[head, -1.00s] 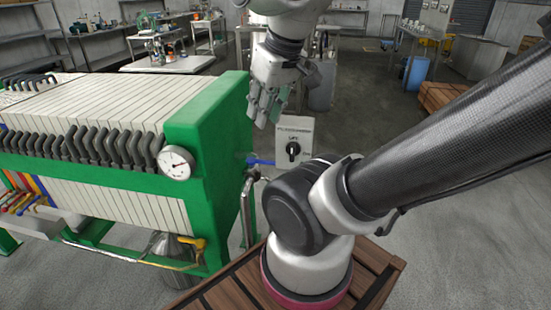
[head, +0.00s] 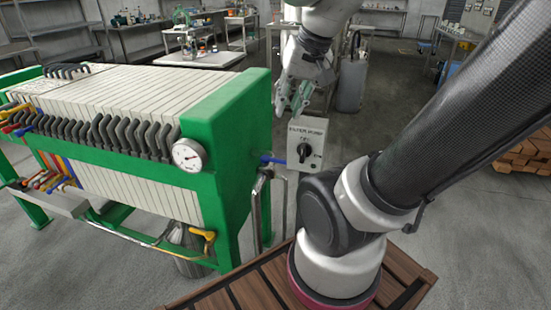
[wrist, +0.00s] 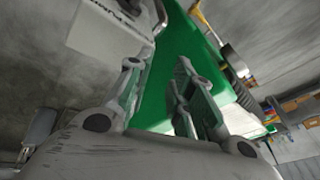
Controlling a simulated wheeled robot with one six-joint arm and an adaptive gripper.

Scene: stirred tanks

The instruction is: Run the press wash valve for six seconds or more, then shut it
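The green-framed filter press (head: 237,120) with white plates stands at left. Coloured lever handles sit at its far left end: yellow (head: 20,107), and red and blue ones beside it. Another yellow lever (head: 206,238) is low on the near side, and a blue lever (head: 270,160) is by the right end. No label shows which is the press wash valve. My gripper (head: 291,98) hangs above the filter pump box, right of the press. In the wrist view my gripper (wrist: 160,90) has its fingers apart, with nothing between them, above the green frame.
The grey filter pump box (head: 307,130) with a black knob is just below my gripper. A round gauge (head: 188,154) is on the press. Brown wood is stacked at right (head: 525,160). Open concrete floor (head: 455,245) lies to the right.

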